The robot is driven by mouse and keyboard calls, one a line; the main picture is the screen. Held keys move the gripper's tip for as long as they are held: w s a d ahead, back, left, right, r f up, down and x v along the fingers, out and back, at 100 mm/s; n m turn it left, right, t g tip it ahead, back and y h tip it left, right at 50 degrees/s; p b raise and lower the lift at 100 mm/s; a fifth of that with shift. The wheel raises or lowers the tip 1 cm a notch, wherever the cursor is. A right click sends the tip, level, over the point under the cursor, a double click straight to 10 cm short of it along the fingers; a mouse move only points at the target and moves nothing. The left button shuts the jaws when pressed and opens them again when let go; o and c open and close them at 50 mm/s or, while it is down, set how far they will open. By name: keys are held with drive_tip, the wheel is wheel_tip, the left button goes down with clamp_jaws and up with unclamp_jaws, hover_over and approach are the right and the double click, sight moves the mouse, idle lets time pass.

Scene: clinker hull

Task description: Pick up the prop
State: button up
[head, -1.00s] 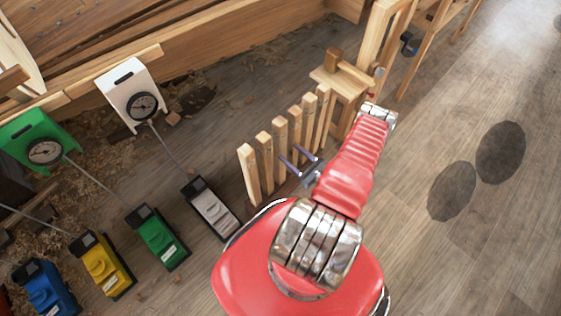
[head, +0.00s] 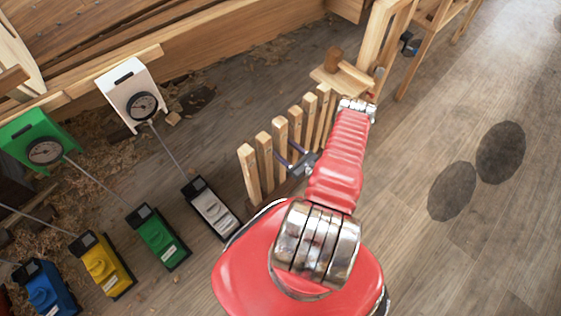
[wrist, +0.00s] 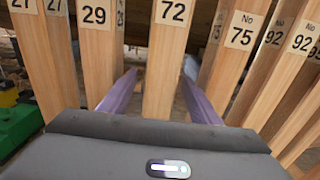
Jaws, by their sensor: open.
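The props are upright square wooden posts standing in a row. In the wrist view a post labelled 72 (wrist: 165,70) stands in the middle, between the two purple fingers of my gripper (wrist: 158,78). The fingers are open, one on each side of it, with gaps visible. In the head view my gripper (head: 285,150) is at the near side of the row, by the third post from the left (head: 280,135). A post labelled 29 (wrist: 98,60) is left of the fingers, and one labelled 75 (wrist: 232,60) is to the right.
More labelled posts crowd the right, including one marked 92 (wrist: 297,70). A wooden stand with a mallet (head: 345,75) is beyond the row. Coloured blocks, such as a green one (head: 160,237), and a white gauge box (head: 131,95) lie left. The floor at right is clear.

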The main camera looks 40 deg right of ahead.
drive_tip(key=shift+w, duration=0.9)
drive_tip(key=shift+c, duration=0.6)
clamp_jaws()
